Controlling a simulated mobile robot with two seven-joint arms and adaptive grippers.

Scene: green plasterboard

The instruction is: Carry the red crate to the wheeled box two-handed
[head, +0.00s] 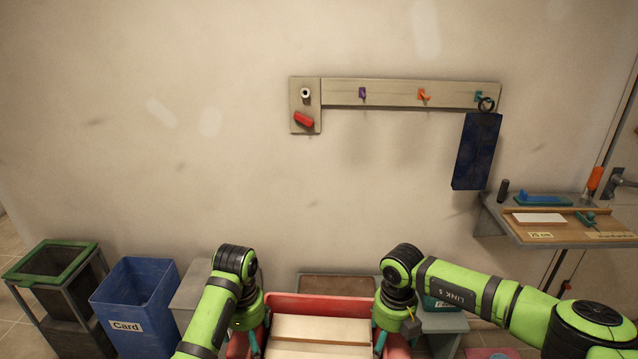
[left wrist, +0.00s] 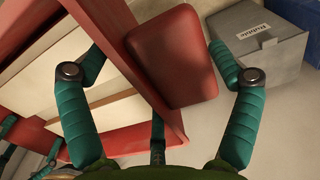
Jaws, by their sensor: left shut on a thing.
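The red crate (head: 325,305) is at the bottom middle of the head view, with pale boards (head: 320,328) in it. Its red wall (left wrist: 172,128) crosses the left wrist view. My left gripper (head: 256,342) is at the crate's left side. In the left wrist view its teal fingers (left wrist: 158,115) straddle a red block-like part (left wrist: 175,58) on the crate's side, and it is shut on the crate. My right gripper (head: 380,338) is at the crate's right side; its fingertips are mostly hidden. I cannot make out wheels on any box.
A brown-topped piece (head: 338,285) stands behind the crate. Left are a grey box (head: 190,290), a blue card bin (head: 125,300) and a green-rimmed bin (head: 50,265). A wall shelf (head: 570,225) juts out at right. A hook rail (head: 400,92) hangs on the wall.

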